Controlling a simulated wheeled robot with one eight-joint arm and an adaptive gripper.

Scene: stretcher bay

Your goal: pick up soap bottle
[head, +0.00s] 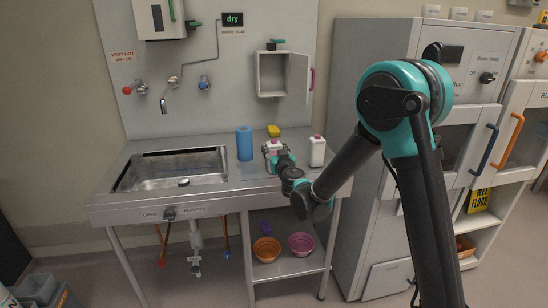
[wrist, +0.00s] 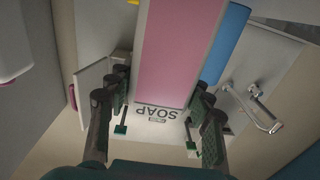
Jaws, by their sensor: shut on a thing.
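My gripper (head: 276,158) is over the counter, right of the sink. In the wrist view its two fingers (wrist: 162,128) are on either side of the soap bottle (wrist: 178,50) and shut on it. The bottle shows a broad pink face with pale edges, and an upside-down word SOAP appears at its lower end. In the head view only a little of the bottle shows behind my gripper. I cannot tell whether its base touches the counter.
A blue cylinder (head: 244,143) stands close on the left, and a white bottle with a pink cap (head: 317,152) on the right. A yellow sponge (head: 273,131) lies behind. The sink (head: 172,170) is at left; an open wall cabinet (head: 271,75) hangs above.

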